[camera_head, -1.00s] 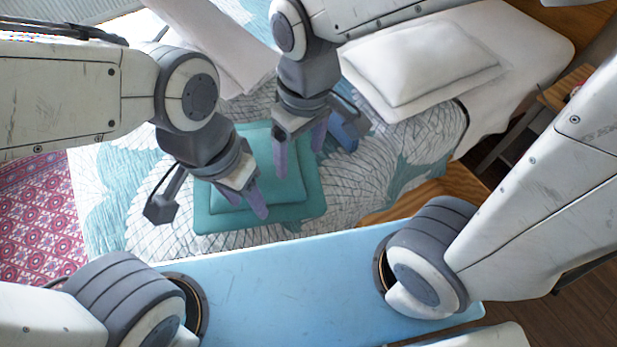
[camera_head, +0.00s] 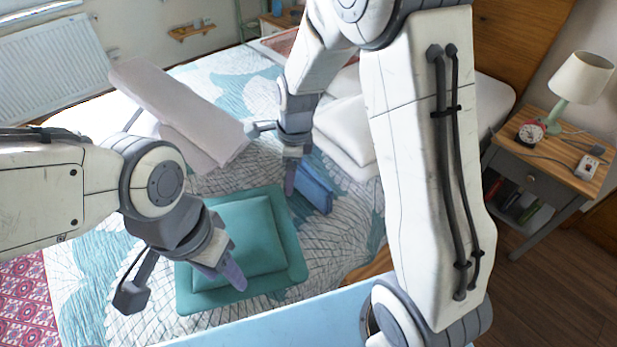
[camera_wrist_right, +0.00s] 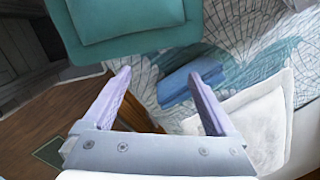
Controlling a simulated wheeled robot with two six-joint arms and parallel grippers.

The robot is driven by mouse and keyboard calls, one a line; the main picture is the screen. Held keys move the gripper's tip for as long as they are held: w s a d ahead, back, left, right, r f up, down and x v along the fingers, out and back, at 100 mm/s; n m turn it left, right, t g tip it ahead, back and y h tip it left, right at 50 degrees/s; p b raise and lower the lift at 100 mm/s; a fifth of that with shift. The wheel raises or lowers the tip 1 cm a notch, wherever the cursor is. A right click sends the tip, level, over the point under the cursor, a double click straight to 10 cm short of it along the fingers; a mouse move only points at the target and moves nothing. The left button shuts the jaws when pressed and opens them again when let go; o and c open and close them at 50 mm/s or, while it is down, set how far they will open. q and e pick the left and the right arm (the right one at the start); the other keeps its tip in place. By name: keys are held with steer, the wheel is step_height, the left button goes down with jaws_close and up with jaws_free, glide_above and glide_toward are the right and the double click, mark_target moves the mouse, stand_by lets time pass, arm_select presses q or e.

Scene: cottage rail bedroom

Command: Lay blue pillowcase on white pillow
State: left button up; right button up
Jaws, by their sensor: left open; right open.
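The blue pillowcase (camera_head: 314,192) lies folded on the bed, between the teal cushion and the white pillow (camera_head: 340,128). The white pillow is partly hidden by my right arm. My right gripper (camera_head: 290,178) is open and empty, above the bed by the pillowcase's left end. In the right wrist view the pillowcase (camera_wrist_right: 192,80) shows beyond and between the spread fingers (camera_wrist_right: 160,76), with the white pillow (camera_wrist_right: 258,118) to the right. My left gripper (camera_head: 225,272) is open and empty over the teal cushion.
The teal cushion (camera_head: 250,232) lies on a teal folded cloth near the bed's front edge. A pale folded blanket (camera_head: 175,105) lies further back left. A nightstand (camera_head: 540,165) with a lamp (camera_head: 580,80) stands at right. A light blue surface (camera_head: 290,320) is in front.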

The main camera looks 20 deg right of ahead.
mark_target(312, 173)
steer(key=w+d+f+m, duration=0.1)
steer(key=w+d+m, duration=0.1)
steer(key=m, duration=0.1)
steer(key=w+d+f+m, duration=0.1)
steer(key=d+f+m, duration=0.1)
steer(key=d+m, duration=0.1)
steer(key=w+d+f+m+p, duration=0.1)
steer(key=w+d+f+m, duration=0.1)
steer(key=m, duration=0.1)
steer(key=shift+w+d+f+m, duration=0.25)
steer(key=shift+w+d+m, duration=0.05)
steer(key=shift+m, duration=0.4)
steer(key=f, duration=0.3)
steer(key=w+f, duration=0.1)
steer(key=f, duration=0.1)
steer(key=shift+d+f, duration=0.1)
steer(key=f, duration=0.5)
steer(key=shift+w+d+f, duration=0.15)
steer(key=shift+w+f, duration=0.1)
steer(key=shift+f, duration=0.05)
jaws_close()
